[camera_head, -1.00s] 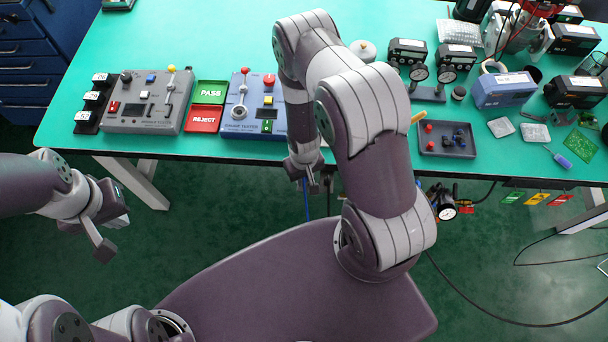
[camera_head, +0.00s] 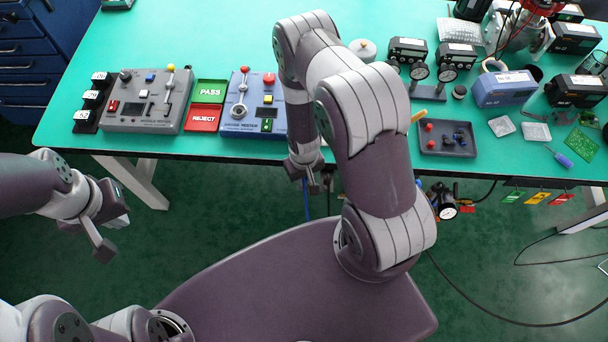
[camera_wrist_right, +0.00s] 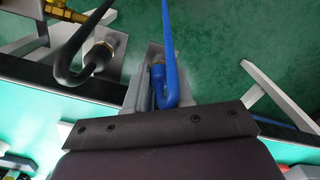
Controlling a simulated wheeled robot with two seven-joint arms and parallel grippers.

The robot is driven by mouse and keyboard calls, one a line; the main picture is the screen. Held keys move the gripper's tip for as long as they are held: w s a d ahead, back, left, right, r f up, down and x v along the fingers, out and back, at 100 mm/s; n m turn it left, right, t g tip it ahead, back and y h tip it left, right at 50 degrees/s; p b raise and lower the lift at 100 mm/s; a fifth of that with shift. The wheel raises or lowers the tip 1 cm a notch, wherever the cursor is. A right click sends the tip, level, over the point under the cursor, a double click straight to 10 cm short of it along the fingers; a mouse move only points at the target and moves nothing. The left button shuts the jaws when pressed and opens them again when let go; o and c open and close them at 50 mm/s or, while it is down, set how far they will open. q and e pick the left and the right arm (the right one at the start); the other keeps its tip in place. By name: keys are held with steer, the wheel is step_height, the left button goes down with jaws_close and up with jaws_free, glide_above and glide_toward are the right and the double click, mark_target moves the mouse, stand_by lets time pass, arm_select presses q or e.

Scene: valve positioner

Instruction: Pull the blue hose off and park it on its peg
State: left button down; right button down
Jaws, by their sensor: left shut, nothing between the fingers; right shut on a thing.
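In the right wrist view, the blue hose (camera_wrist_right: 168,50) runs down from the top and bends in a tight hook. Its end sits between the fingers of my right gripper (camera_wrist_right: 157,88), which is shut on it. In the head view the right gripper (camera_head: 314,186) is below the table's front edge, partly hidden by my arm, and a short piece of blue hose (camera_head: 306,208) hangs under it. I cannot make out the blue hose's peg. My left gripper (camera_head: 104,248) is shut and empty at the left, away from the hose.
A black hose (camera_wrist_right: 65,50) on a metal fitting (camera_wrist_right: 97,60) lies close left of the right gripper, near a brass fitting (camera_wrist_right: 52,8). A pressure gauge (camera_head: 447,212) hangs below the green table (camera_head: 240,45). The floor (camera_head: 230,205) left of the right gripper is clear.

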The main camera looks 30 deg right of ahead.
steer(key=shift+f, duration=0.1)
steer(key=c, duration=0.9)
jaws_free()
step_height(320, 180, up, 13)
steer(key=shift+f, duration=0.1)
steer(key=shift+t, duration=0.7)
steer(key=shift+s+a+r, duration=0.4)
steer(key=shift+s+r, duration=0.3)
steer(key=shift+r, duration=2.15)
steer(key=shift+s+a+r, duration=0.45)
steer(key=shift+s+r, duration=0.25)
steer(key=shift+r, duration=2.1)
steer(key=shift+s+a+r, duration=0.4)
steer(key=shift+s+r, duration=0.3)
steer(key=shift+r, duration=2.15)
